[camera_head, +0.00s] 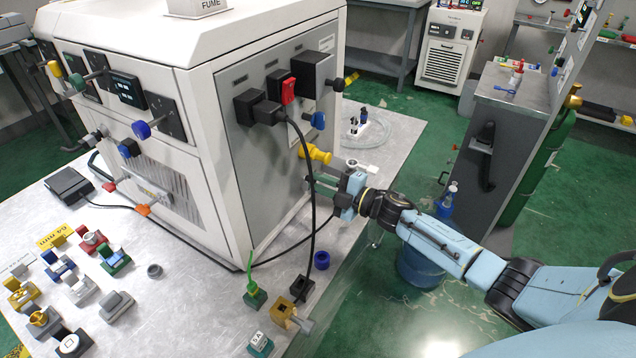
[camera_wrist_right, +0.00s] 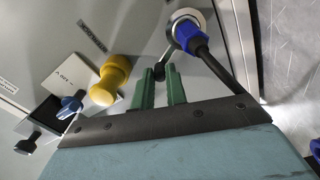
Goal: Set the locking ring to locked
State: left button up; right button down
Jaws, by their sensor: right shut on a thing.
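In the right wrist view, a silver locking ring (camera_wrist_right: 183,15) surrounds a blue plug (camera_wrist_right: 190,36) with a thick black cable. A short lever with a dark knob (camera_wrist_right: 159,72) reaches from the ring toward my right gripper (camera_wrist_right: 160,78). Its green fingers are close together around the knob end, shut on the lever. In the head view my right gripper (camera_head: 322,188) is at the machine's grey side panel (camera_head: 240,150), just below a yellow knob (camera_head: 315,153). The ring cannot be made out there. Its lock markings are not readable. My left gripper is not in view.
The yellow knob (camera_wrist_right: 110,80) and a blue knob (camera_wrist_right: 72,103) are left of my fingers in the wrist view. A black cable (camera_head: 311,200) hangs in front of the panel. Several plugs and connectors lie on the bench (camera_head: 190,300).

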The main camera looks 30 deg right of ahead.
jog(key=m, duration=0.1)
jog(key=d+m, duration=0.1)
jog(key=shift+w+r+m+p, duration=0.3)
jog(key=shift+w, duration=0.05)
jog(key=shift+w+d+m, duration=0.15)
jog(key=shift+d+m, duration=0.15)
jog(key=shift+m, duration=0.35)
jog(key=shift+w+d+m, duration=0.1)
jog(key=shift+d+m, duration=0.15)
jog(key=shift+m, duration=0.4)
jog(key=c, duration=1.4)
grip_release()
jog(key=shift+d, duration=0.1)
jog(key=v, duration=1.3)
jog(key=shift+p, duration=0.45)
jog(key=shift+s+d, duration=0.1)
